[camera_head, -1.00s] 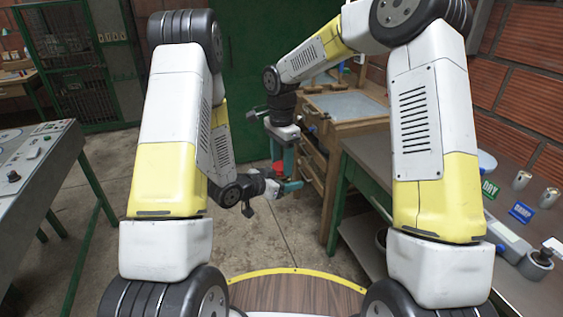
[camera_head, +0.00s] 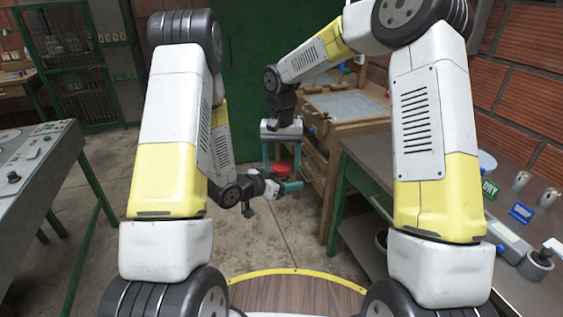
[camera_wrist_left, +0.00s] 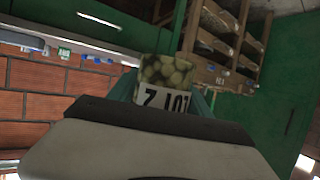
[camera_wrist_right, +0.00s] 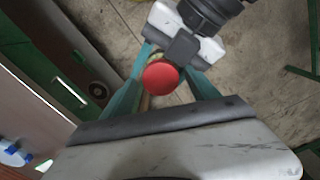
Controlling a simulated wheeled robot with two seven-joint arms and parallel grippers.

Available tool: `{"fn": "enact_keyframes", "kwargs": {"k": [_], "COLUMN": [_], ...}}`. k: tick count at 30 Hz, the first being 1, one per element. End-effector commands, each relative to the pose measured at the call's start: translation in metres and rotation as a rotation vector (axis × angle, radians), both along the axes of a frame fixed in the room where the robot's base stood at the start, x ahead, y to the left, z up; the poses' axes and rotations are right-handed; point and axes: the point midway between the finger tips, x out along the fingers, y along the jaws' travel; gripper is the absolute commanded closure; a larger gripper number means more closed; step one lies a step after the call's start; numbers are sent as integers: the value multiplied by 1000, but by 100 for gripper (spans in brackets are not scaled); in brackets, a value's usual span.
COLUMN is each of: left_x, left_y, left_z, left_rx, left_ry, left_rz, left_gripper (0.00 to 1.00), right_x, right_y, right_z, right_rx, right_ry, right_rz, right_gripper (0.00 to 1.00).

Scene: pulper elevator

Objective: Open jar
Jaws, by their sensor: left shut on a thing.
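The jar (camera_wrist_left: 167,72) shows in the left wrist view as clear, with round green contents and a white label with black letters. My left gripper (camera_head: 291,187) is shut on the jar's body. The jar's red lid (camera_head: 282,168) faces up in the head view and the right wrist view (camera_wrist_right: 161,78). My right gripper (camera_head: 281,158) points down from above the jar, with its teal fingers spread on either side of the lid. I cannot tell how close the fingertips are to the lid's rim. The jar's body is mostly hidden in the head view.
A wooden bench (camera_head: 348,105) stands behind the grippers. A green-legged table (camera_head: 380,160) on the right holds small cans and signs. A grey control panel (camera_head: 35,160) stands on the left. The floor between is clear.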

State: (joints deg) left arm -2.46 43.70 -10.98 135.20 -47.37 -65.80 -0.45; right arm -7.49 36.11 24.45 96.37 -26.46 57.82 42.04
Motion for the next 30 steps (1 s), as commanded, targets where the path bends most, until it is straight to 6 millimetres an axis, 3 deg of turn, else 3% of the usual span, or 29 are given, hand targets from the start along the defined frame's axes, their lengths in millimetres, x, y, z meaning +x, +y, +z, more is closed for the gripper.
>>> {"fn": "enact_keyframes", "kwargs": {"k": [10, 19, 23, 26, 30], "left_x": [0, 0, 0, 0, 0], "left_y": [0, 0, -1, 0, -1], "left_z": [1, 1, 1, 1, 1], "left_rx": [-1, -1, -1, -1, -1], "left_ry": [-2, -2, -2, -2, -2], "left_rz": [0, -1, -1, -1, -1], "left_gripper": [100, 100, 100, 100, 100], "right_x": [0, 1, 0, 0, 1], "right_y": [1, 0, 0, 1, 1], "right_z": [3, 39, 46, 49, 59], "right_rx": [1, 1, 0, 0, -1], "right_ry": [-1, -3, 0, 0, -3], "right_rz": [-1, -2, -11, -81, -300], "right_gripper": [31, 31, 34, 34, 34]}}
